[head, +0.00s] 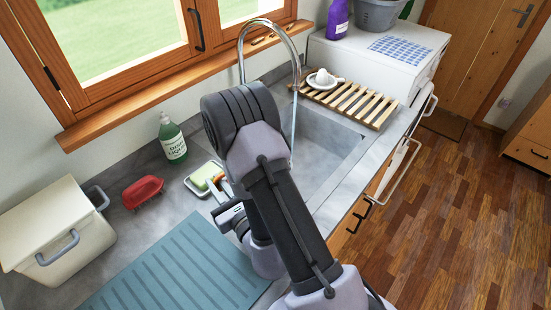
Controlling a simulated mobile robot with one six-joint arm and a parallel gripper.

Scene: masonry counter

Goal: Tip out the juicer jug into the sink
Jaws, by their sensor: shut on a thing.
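A white citrus juicer (322,78) with a ridged cone stands upright on the wooden slatted rack (378,119) beyond the sink; I cannot make out a separate jug. The grey sink (335,145) lies below the tall curved tap (297,62), partly hidden behind my arm. A pale stream shows below the tap's spout. My gripper (222,197) is only partly in view, left of my arm and close to the sponge tray. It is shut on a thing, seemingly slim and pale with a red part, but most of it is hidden.
A blue-green ribbed mat (180,270) and a cream bin (60,235) are in front. The window sill runs behind.

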